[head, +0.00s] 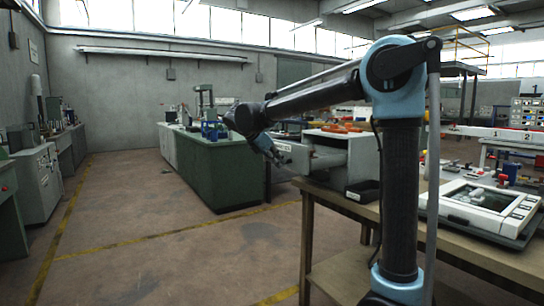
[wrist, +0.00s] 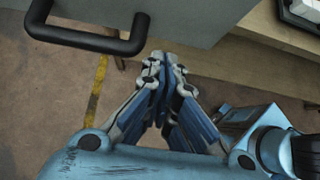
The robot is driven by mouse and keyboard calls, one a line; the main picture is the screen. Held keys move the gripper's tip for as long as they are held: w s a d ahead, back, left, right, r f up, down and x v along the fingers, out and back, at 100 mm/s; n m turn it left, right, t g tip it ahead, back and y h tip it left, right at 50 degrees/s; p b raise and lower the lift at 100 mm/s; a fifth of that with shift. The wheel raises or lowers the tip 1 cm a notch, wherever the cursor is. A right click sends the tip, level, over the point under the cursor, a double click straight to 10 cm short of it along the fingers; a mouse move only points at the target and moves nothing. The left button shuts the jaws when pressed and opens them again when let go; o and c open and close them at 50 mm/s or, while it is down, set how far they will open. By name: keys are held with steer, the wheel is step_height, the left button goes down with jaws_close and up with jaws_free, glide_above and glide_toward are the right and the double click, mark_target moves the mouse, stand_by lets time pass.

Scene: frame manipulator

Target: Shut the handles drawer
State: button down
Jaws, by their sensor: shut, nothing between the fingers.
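The handles drawer (head: 297,156) stands pulled out to the left from a grey cabinet (head: 361,163) on a wooden table. In the wrist view its grey front (wrist: 190,18) fills the top, with a black bar handle (wrist: 95,40) at the upper left. My gripper (head: 274,158) is beside the drawer front in the head view. In the wrist view my gripper (wrist: 163,62) is shut and empty, its fingertips just below the grey front and right of the handle. I cannot tell whether the fingertips touch the front.
The wooden table (head: 330,207) edge runs below the cabinet. A white device in a black tray (head: 480,208) lies on the table at right. A green workbench (head: 224,172) stands behind on the left. The floor at left is clear, with yellow lines. Red and orange items (head: 340,128) lie on the cabinet.

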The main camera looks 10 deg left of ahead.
mark_target(295, 168)
steer(key=shift+w+d+f, duration=0.15)
steer(key=shift+w+d, duration=1.25)
steer(key=shift+d, duration=0.25)
